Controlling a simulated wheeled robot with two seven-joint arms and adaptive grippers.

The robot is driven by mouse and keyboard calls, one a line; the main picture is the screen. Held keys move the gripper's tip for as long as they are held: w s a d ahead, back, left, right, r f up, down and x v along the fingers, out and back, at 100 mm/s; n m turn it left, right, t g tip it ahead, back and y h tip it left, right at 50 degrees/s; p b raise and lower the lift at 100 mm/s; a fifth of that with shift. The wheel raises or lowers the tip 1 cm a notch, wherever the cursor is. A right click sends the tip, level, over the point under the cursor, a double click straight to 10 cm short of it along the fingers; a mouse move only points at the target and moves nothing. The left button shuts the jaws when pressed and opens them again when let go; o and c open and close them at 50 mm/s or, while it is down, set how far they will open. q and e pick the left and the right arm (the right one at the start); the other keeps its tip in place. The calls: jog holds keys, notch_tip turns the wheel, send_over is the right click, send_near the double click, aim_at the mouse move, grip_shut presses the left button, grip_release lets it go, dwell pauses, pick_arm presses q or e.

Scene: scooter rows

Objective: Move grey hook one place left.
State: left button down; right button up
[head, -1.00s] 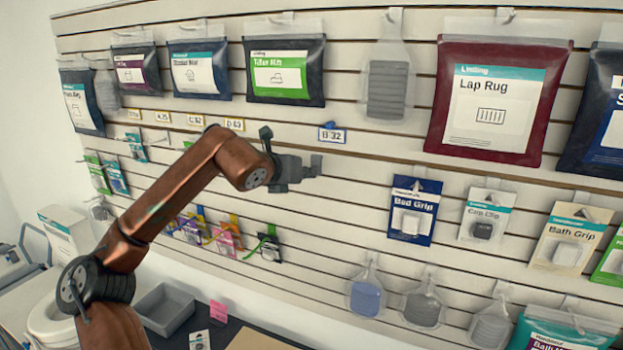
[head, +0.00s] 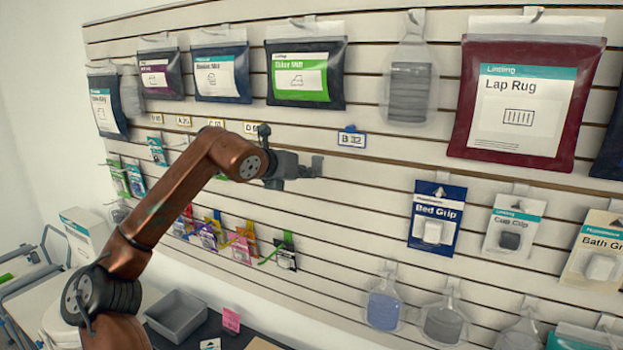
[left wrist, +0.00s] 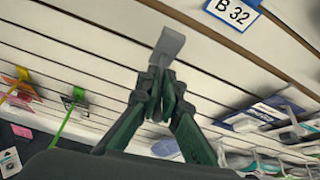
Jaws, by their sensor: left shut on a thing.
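My left gripper (head: 298,170) is in front of the slatted wall, below and left of the blue-edged "B 32" tag (head: 351,139). It is shut on the grey hook (head: 317,165), whose flat end sticks out past the fingertips. In the left wrist view the grey hook (left wrist: 168,45) stands up between the closed fingers (left wrist: 160,98). The hook appears off the wall, though the exact gap is hard to judge. The "B 32" tag also shows in the left wrist view (left wrist: 234,11). My right gripper is not in view.
Hanging packs fill the upper row, with a green-labelled mitt pack (head: 305,73) above my gripper. Yellow-edged tags (head: 184,121) are partly behind my arm. The Bed Grip pack (head: 436,219) hangs lower right. Colourful hooks with small packs (head: 240,245) hang below.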

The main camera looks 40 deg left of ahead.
pick_arm(q)
jog(key=shift+s+a+f+b, duration=0.1)
jog(key=shift+s+a+b, duration=0.2)
jog(key=shift+a, duration=0.4)
jog(key=shift+s+a+r+b, duration=0.1)
jog(key=shift+a+b, duration=0.35)
jog(key=shift+a, duration=0.2)
jog(key=shift+s+a+f+b, duration=0.1)
jog(key=shift+s+a+b, duration=0.2)
jog(key=shift+a, duration=0.4)
jog(key=shift+a, duration=0.1)
jog(key=a, duration=0.1)
jog(key=s+a+b, duration=0.1)
jog(key=a, duration=0.1)
jog(key=a+b, duration=0.1)
jog(key=a, duration=0.1)
jog(key=shift+s, duration=0.25)
jog(key=shift+w+a+p, duration=0.1)
jog(key=shift+w+p, duration=0.15)
jog(key=shift+p, duration=0.15)
jog(key=shift+w+a+f+p, duration=0.1)
jog(key=shift+w+a+p, duration=0.15)
jog(key=shift+w+p, duration=0.5)
jog(key=shift+w+a+p, duration=0.25)
jog(key=shift+w+p, duration=0.55)
jog(key=shift+p, duration=0.35)
jog(key=shift+w+a+p, duration=0.15)
jog(key=shift+w+p, duration=0.35)
jog(key=shift+p, duration=0.05)
